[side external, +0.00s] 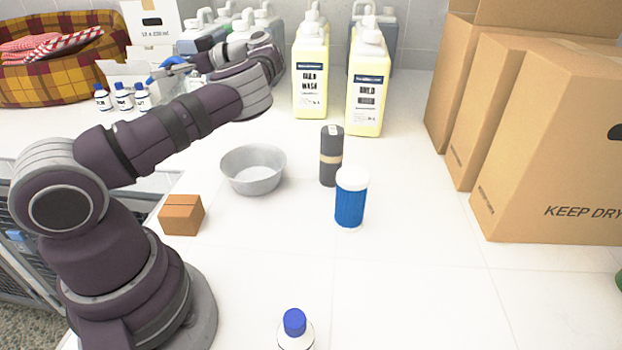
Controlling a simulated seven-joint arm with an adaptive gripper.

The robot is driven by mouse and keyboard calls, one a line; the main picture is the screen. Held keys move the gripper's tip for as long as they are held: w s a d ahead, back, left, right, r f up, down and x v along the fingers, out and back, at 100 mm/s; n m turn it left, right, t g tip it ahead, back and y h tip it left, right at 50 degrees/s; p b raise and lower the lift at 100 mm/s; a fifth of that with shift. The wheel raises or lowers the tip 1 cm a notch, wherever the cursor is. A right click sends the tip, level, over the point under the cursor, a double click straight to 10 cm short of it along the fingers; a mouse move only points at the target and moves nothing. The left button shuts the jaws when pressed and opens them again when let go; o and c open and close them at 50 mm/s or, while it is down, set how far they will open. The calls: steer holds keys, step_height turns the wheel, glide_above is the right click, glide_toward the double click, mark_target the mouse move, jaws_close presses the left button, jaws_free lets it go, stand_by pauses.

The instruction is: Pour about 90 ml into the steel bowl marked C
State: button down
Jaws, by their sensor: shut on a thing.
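A plain steel bowl (252,170) stands upright on the white counter near the middle. Its inside looks empty, and no letter C shows on the side facing this camera. My gripper (187,66) is at the back left, beyond the bowl and partly hidden by my own arm. It is shut on a blue-topped thing (166,63), small and partly covered in this view. I cannot tell its full shape or whether it holds liquid. It appears roughly level with the back-row containers, well apart from the bowl.
A brown box (181,215) sits left of the bowl; a dark bottle (331,157) and blue tub (350,205) stand right. Yellow jugs (367,90) stand behind, cartons (550,140) at right. Small bottles (123,98) and a plaid basket (60,85) are back left. The front-right counter is mostly clear.

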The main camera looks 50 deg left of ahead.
mark_target(177, 57)
steer(key=shift+w+d+r+g+y, duration=0.3)
steer(key=shift+d+r+g+y, duration=0.05)
steer(key=shift+r+g+y, duration=0.2)
steer(key=shift+w+d+r, duration=0.2)
steer(key=shift+r, duration=0.05)
steer(key=shift+w+d+r+g+y, duration=0.3)
steer(key=shift+r+g+y, duration=0.15)
steer(key=shift+g+y, duration=0.1)
stand_by(1.3)
steer(key=shift+r+b, duration=0.3)
steer(key=shift+b, duration=0.05)
stand_by(0.7)
steer(key=shift+t+h, duration=0.9)
steer(key=s+a+f, duration=0.1)
steer(key=s+f, duration=0.1)
steer(key=f, duration=0.1)
steer(key=shift+a, duration=0.4)
steer(key=shift+s+a+f+t+h, duration=0.25)
steer(key=shift+f+t+h, duration=0.15)
steer(key=shift+f, duration=0.2)
steer(key=shift+s+a+f+t+h, duration=0.2)
steer(key=shift+a+f+t+h, duration=0.15)
steer(key=shift+f, duration=0.2)
steer(key=shift+d+f, duration=0.1)
